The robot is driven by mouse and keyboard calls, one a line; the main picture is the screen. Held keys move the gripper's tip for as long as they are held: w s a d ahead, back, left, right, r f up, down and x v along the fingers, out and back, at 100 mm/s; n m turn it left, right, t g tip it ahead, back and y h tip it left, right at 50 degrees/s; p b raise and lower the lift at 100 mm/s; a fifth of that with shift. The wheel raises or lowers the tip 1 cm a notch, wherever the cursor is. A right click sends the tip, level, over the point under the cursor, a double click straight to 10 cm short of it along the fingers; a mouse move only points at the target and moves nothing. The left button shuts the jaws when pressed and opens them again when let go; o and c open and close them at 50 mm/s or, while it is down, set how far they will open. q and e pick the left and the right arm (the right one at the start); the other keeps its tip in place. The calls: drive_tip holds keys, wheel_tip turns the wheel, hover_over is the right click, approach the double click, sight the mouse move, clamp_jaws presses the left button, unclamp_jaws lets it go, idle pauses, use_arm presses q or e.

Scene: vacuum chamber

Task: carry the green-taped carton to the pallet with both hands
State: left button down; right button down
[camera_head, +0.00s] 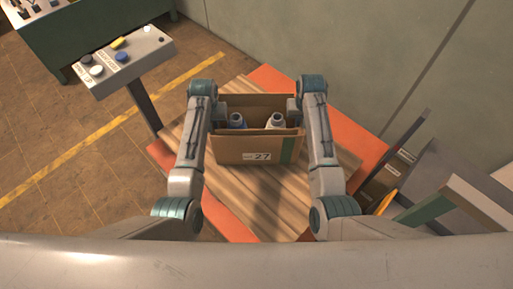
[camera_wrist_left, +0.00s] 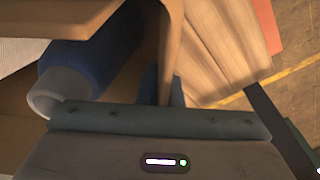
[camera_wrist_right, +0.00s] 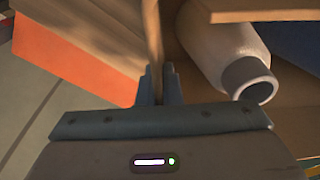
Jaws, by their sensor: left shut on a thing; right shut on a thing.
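The open carton (camera_head: 235,148), with a green tape strip at its right and a "27" label on its front, is upright in the middle of the head view. A blue bottle (camera_wrist_left: 95,60) and a white bottle (camera_wrist_right: 222,45) stand inside. My left gripper (camera_head: 218,112) is shut on the carton's left wall, and my right gripper (camera_head: 295,110) is shut on its right wall (camera_wrist_right: 155,35). The slatted wooden pallet (camera_head: 230,185) lies beneath the carton. A shadow falls on the slats; I cannot tell how large any gap under the carton is.
Orange surface (camera_head: 375,150) shows around the pallet. A control panel on a post (camera_head: 125,60) stands at the left, close to the pallet. A green bench (camera_head: 90,35) is at the back left. A wall and upright panels (camera_head: 405,150) bound the right side. Open floor lies left.

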use_arm(q)
drive_tip(key=c, duration=1.6)
unclamp_jaws()
use_arm(e)
drive_tip(key=c, duration=1.6)
unclamp_jaws()
use_arm(q)
drive_tip(key=r, duration=0.3)
drive_tip(key=s+r, duration=0.1)
drive_tip(key=r, duration=0.7)
drive_tip(key=shift+s+r, duration=0.2)
drive_tip(key=shift+r, duration=0.25)
use_arm(e)
drive_tip(key=r, duration=0.4)
drive_tip(key=s+r, duration=0.1)
drive_tip(key=r, duration=0.7)
drive_tip(key=shift+s, duration=0.25)
use_arm(q)
drive_tip(key=shift+s, duration=0.1)
use_arm(e)
drive_tip(key=shift+f, duration=0.1)
